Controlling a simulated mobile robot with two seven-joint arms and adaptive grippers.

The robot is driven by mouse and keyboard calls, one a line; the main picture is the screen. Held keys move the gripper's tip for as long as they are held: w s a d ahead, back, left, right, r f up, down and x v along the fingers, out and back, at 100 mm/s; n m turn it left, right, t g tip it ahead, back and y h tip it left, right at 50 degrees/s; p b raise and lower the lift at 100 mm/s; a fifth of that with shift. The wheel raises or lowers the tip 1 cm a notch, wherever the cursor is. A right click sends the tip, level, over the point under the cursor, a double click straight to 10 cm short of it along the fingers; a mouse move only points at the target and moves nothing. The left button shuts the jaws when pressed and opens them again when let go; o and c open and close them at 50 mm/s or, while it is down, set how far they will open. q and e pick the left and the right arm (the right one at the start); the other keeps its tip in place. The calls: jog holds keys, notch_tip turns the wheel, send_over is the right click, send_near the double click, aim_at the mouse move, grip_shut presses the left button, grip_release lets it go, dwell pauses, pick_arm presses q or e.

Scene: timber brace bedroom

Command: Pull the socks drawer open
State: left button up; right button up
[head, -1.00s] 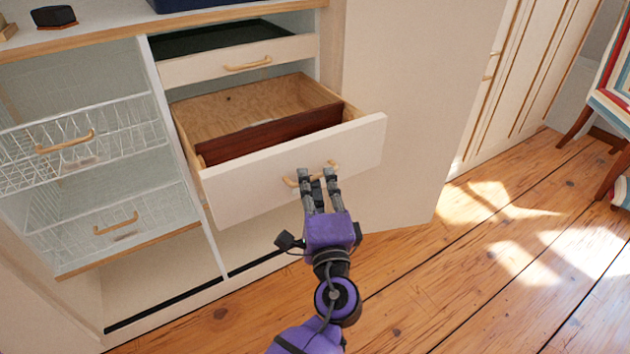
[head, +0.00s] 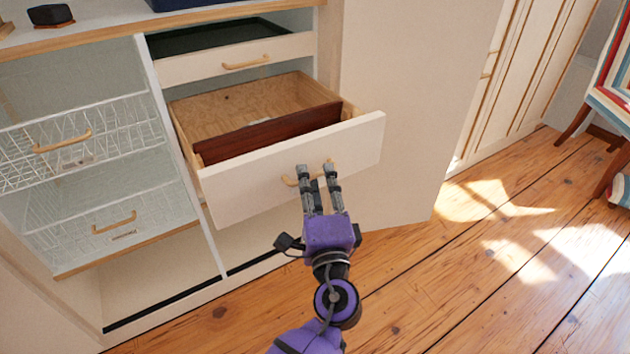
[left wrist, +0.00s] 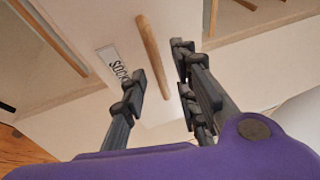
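The socks drawer (head: 240,193) has a cream front and a wooden inside, and stands well out of the cabinet. A dark red-brown board (head: 270,134) runs across inside it. Its pale wooden handle (head: 289,181) is partly hidden behind my left gripper (head: 317,170). In the left wrist view, the handle (left wrist: 153,55) lies between the spread fingers of my left gripper (left wrist: 158,68), with gaps showing beside it. A white label (left wrist: 115,64) reading "SOCK", partly covered by a finger, is on the front. My right gripper is not in view.
A shallow drawer (head: 190,68) sits above. Two wire baskets, the upper (head: 110,126) and the lower (head: 70,215), are at left. A cream panel (head: 400,110) stands right of the drawer. The wooden floor (head: 480,270) is clear; a striped chair (head: 608,105) stands far right.

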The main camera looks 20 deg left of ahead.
pick_arm(q)
jog(key=v, duration=1.1)
jog(key=shift+s, duration=0.2)
jog(key=shift+d+f, duration=0.15)
jog(key=shift+d, duration=0.05)
